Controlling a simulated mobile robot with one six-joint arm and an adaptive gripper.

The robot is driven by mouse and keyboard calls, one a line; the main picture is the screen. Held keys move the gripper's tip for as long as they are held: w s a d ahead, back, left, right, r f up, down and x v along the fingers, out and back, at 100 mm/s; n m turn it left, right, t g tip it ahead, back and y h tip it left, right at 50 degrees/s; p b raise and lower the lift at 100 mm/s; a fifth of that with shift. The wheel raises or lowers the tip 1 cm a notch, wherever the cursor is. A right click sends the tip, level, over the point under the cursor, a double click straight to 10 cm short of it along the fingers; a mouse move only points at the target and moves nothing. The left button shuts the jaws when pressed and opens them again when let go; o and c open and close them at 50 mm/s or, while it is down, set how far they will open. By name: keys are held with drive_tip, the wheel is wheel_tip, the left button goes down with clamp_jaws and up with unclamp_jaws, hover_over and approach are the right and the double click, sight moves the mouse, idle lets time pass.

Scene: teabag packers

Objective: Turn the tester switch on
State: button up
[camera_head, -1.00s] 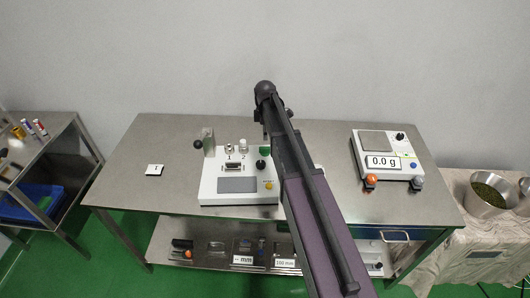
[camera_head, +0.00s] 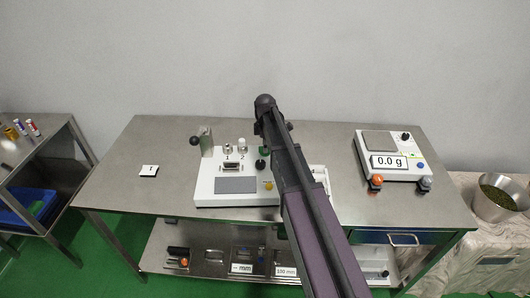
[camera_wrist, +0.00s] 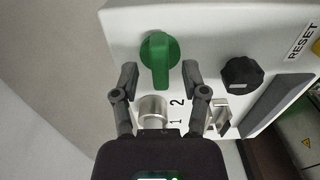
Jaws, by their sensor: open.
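The tester (camera_head: 206,192) is a white box on the steel table, left of my arm in the head view. Its green rotary switch (camera_wrist: 159,60) shows large in the wrist view, with its raised grip bar pointing along the picture's vertical. It also shows small beside my arm in the head view (camera_head: 264,150). My gripper (camera_wrist: 160,74) is open, with one finger on each side of the green switch in the picture. I cannot tell whether the fingers touch it. In the head view my arm hides most of the gripper and the tester's right side.
A black knob (camera_wrist: 241,75) and a metal cylinder (camera_wrist: 153,111) stand close to the switch. A RESET label (camera_wrist: 303,40) is on the panel. A scale (camera_head: 392,146) reading 0.0 g stands right, a bowl (camera_head: 497,205) farther right. The table's left part is mostly clear.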

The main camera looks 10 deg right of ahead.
drive_tip(key=shift+f+b, duration=0.45)
drive_tip(key=shift+f, duration=0.25)
clamp_jaws()
